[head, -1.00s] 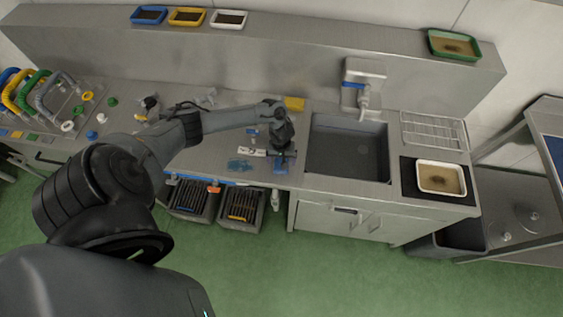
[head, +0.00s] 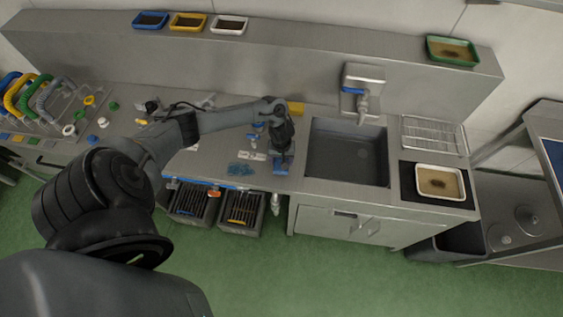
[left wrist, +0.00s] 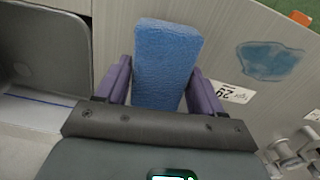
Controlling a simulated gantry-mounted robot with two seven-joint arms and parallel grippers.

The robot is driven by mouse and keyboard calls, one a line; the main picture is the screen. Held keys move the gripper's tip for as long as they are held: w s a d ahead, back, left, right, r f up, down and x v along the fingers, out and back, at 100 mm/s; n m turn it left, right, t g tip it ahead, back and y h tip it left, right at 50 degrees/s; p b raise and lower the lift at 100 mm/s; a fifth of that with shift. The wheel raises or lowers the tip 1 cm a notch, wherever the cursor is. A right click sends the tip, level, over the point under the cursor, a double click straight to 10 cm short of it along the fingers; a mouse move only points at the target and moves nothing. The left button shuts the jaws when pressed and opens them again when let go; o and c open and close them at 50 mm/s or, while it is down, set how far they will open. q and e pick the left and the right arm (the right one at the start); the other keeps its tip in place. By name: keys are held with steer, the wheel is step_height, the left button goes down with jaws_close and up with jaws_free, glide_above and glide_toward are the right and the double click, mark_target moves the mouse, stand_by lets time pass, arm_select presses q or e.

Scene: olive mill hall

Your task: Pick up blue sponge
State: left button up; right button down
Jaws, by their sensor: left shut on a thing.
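The blue sponge (left wrist: 166,62) is a rectangular block, seen large in the left wrist view between the two purple fingers of my left gripper (left wrist: 163,88). The fingers are shut on its sides. In the head view the sponge (head: 281,166) shows as a small blue patch under my left gripper (head: 281,153), at the counter just left of the sink. I cannot tell whether it touches the counter. My right gripper is not in view.
The sink (head: 347,153) lies right of my left gripper. A blue wet-looking patch (head: 241,169) and a white label (left wrist: 233,92) are on the counter. A yellow block (head: 295,108) lies behind the gripper. A white tray (head: 440,182) stands right of the sink.

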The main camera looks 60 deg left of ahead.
arm_select(q)
steer(key=s+d+r+p, duration=0.3)
steer(key=s+d+r, duration=0.3)
steer(key=d, duration=0.4)
steer(key=shift+r, duration=0.75)
steer(key=shift+s, duration=0.1)
steer(key=o, duration=0.5)
steer(key=shift+c, duration=0.2)
steer(key=c, duration=0.4)
steer(key=shift+a, duration=0.1)
